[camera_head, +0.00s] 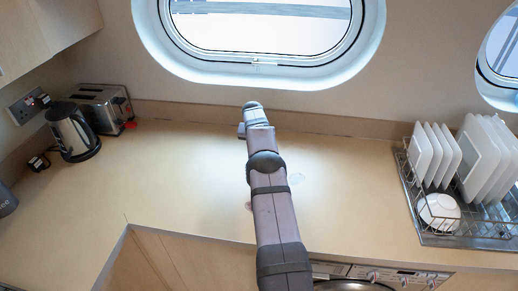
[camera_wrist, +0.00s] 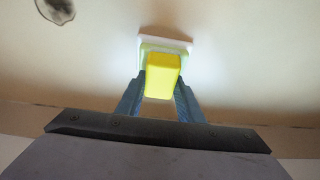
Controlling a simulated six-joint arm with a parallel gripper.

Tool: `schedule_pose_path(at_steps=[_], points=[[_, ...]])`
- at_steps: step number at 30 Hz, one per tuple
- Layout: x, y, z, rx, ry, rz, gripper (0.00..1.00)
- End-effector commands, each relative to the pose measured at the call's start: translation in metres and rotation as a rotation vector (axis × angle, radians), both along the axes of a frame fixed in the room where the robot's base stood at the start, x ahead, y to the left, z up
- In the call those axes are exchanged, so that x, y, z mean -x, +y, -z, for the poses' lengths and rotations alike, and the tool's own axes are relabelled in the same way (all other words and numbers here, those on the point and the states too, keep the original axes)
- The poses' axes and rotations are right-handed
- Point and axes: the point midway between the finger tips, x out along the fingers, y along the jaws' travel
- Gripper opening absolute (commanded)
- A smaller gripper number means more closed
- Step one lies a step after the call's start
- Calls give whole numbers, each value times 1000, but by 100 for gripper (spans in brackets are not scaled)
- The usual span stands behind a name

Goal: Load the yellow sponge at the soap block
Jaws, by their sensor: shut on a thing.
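My gripper (camera_wrist: 160,84) is shut on the yellow sponge (camera_wrist: 162,72), with one blue-grey finger on each side of it in the wrist view. Just beyond the sponge is a pale block with a white-pink edge (camera_wrist: 166,42) and a light green part, probably the soap block. The sponge overlaps it in this view, and I cannot tell whether they touch. In the head view my arm reaches over the counter towards the back wall and hides the sponge and the pale block.
The counter (camera_head: 350,160) is mostly clear around my arm. A kettle (camera_head: 73,131) and toaster (camera_head: 103,107) stand at left. A dish rack (camera_head: 452,238) with plates and a bowl (camera_head: 439,211) stands at right.

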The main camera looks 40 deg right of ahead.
Motion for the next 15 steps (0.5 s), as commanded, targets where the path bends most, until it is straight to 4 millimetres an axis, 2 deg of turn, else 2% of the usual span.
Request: schedule_pose_path(at_steps=[5,15], points=[[1,1,-5,-2,3,0,16],[0,0,-30,-1,1,0,16]])
